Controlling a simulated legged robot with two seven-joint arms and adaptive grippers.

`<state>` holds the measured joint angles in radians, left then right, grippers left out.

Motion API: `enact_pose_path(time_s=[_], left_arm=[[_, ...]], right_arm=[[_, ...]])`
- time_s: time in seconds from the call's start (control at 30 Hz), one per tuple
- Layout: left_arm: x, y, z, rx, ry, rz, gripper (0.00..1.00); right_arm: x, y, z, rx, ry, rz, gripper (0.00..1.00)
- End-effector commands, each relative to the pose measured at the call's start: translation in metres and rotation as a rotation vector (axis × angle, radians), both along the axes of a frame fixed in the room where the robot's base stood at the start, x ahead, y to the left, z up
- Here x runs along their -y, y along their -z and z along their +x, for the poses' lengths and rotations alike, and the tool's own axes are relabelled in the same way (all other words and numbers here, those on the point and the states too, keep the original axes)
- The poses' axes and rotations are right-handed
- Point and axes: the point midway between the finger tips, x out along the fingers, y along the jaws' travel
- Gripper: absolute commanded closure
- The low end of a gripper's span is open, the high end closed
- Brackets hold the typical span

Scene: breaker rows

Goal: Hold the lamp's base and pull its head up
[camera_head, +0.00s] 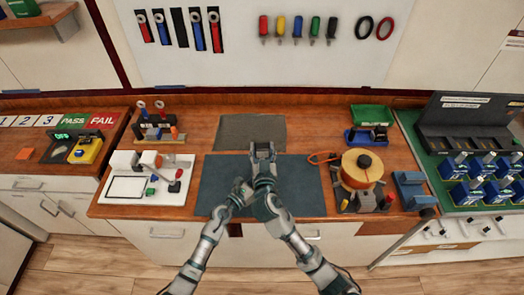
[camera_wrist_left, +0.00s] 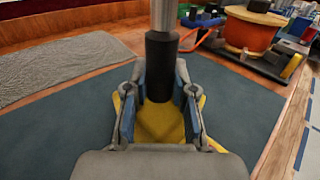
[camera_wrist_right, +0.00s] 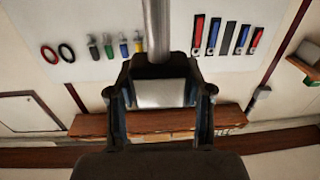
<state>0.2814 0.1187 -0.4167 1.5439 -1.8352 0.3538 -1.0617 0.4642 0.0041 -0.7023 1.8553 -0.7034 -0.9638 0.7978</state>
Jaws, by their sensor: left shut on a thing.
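The lamp shows in the left wrist view as a black upright base (camera_wrist_left: 161,68) with a silver tube (camera_wrist_left: 164,14) rising from it. My left gripper (camera_wrist_left: 160,95), also in the head view (camera_head: 241,190), is shut on the black base. A yellow part (camera_wrist_left: 160,125) shows below it, between the fingers. My right gripper (camera_wrist_right: 160,90), also in the head view (camera_head: 262,152), is above the left one, fingers apart around a pale grey block (camera_wrist_right: 162,93). A silver tube (camera_wrist_right: 157,30) shows beyond it. In the head view my grippers hide most of the lamp.
A dark mat (camera_head: 306,188) lies under the grippers, with a grey cloth (camera_head: 250,130) behind.

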Motion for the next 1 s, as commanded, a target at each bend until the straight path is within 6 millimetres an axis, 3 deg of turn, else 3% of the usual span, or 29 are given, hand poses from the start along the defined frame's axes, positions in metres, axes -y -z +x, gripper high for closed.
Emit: enact_pose_path(time_s=[0.03,0.1,0.4,0.53,1.0], left_arm=[[-0.002,0.004,0.0,-0.006,-0.003,0.004,1.0],[-0.002,0.004,0.0,-0.006,-0.003,0.004,1.0],[-0.001,0.004,0.0,-0.006,-0.001,0.004,1.0],[-0.001,0.004,0.0,-0.007,0.0,0.003,1.0],[0.0,0.004,0.0,-0.007,0.001,0.003,1.0]], right_arm=[[0.002,-0.005,0.0,0.012,0.003,0.0,0.4],[0.002,-0.005,0.0,0.011,0.003,0.0,0.23],[0.001,-0.002,0.0,0.006,0.001,-0.001,0.23],[0.001,-0.002,-0.009,0.005,0.0,0.001,0.23],[0.007,-0.001,-0.102,0.005,0.0,0.002,0.23]])
